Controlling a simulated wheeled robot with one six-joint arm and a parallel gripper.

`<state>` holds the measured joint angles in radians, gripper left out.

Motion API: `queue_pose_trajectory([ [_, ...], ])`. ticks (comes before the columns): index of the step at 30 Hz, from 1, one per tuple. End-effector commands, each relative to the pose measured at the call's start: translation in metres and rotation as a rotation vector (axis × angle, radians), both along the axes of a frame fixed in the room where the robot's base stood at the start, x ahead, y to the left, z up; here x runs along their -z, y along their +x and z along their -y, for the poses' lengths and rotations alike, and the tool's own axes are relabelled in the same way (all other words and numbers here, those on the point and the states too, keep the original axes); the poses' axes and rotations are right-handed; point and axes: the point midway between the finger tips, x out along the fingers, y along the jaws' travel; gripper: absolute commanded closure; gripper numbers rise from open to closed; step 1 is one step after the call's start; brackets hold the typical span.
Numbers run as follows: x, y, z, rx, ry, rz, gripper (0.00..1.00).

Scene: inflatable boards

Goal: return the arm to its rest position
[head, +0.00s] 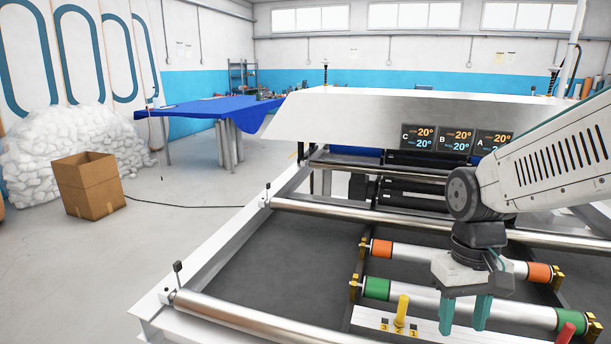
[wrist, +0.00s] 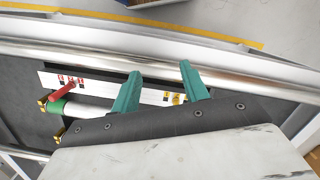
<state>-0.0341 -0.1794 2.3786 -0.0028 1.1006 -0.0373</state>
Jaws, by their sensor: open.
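My gripper (head: 465,312) hangs from my arm at the right of the head view, over the roller machine. Its two teal fingers are apart with nothing between them. The fingers also show in the wrist view (wrist: 160,84), pointing toward a white panel strip. A yellow lever (head: 401,312) stands on the numbered panel just left of the fingers in the head view. A red lever (head: 566,333) is at the lower right edge, and it also shows in the wrist view (wrist: 62,92). My arm is bent and reaches in from the right.
Rollers with green (head: 377,288) and orange (head: 381,248) ends lie below and behind my gripper. A machine hood with temperature displays (head: 457,139) stands behind. A cardboard box (head: 90,186) and a blue-covered table (head: 205,107) are at the left.

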Motion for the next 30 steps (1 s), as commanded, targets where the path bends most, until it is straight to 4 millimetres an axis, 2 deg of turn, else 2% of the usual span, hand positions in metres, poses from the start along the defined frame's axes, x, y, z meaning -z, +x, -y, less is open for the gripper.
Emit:
queue_pose_trajectory([
  [1, -0.012, -0.018, 0.002, 0.013, -0.001, 0.020, 0.55],
  [6, -0.038, -0.070, 0.007, 0.046, -0.002, 0.079, 0.55],
  [9, -0.048, -0.094, 0.009, 0.059, -0.001, 0.127, 0.55],
  [12, -0.056, -0.110, 0.010, 0.066, 0.001, 0.182, 0.55],
  [18, -0.069, -0.119, 0.010, 0.073, 0.003, 0.264, 0.55],
  [24, -0.071, -0.119, 0.011, 0.075, 0.003, 0.273, 0.55],
  [26, -0.071, -0.119, 0.011, 0.074, 0.003, 0.273, 0.64],
  [30, -0.071, -0.119, 0.011, 0.074, 0.003, 0.273, 0.64],
])
